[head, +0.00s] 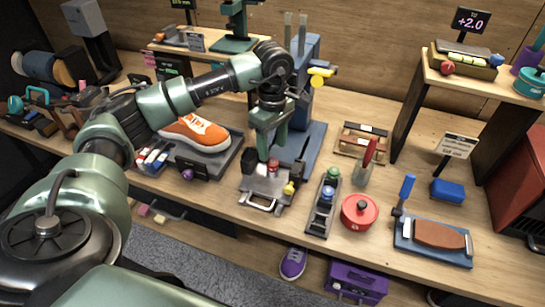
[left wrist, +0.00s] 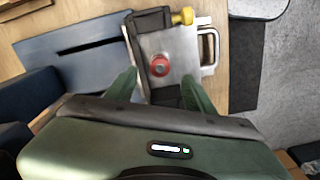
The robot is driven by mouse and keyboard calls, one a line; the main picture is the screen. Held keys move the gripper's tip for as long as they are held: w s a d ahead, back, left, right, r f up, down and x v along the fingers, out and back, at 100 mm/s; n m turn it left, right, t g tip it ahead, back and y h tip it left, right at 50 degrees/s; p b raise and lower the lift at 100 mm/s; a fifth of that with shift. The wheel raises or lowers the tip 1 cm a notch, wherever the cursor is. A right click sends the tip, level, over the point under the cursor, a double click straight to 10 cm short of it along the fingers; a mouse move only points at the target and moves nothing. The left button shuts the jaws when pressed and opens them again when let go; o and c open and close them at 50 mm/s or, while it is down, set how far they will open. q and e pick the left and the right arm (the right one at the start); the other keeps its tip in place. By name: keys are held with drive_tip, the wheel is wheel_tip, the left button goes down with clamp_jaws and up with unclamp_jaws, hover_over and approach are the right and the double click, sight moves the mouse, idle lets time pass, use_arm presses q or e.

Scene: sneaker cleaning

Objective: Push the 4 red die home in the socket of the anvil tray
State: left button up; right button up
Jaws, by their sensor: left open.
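The metal anvil tray (head: 254,186) lies on the workbench in front of the blue press. It has a handle at its front edge and a yellow knob (head: 289,188) at its right. The red die (head: 273,165) stands at the tray's back part; its number is too small to read. How deep the die sits cannot be told.
The blue press (head: 302,95) stands close behind my left gripper. A dark rack (head: 317,218) with green and blue dies stands right of the tray, beside a red round tin (head: 360,212). An orange sneaker (head: 198,133) lies on a dark mat at left.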

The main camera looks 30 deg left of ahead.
use_arm(q)
drive_tip(key=shift+r, duration=1.2)
use_arm(e)
drive_tip(key=shift+f, duration=0.25)
use_arm(q)
drive_tip(key=shift+s, duration=0.1)
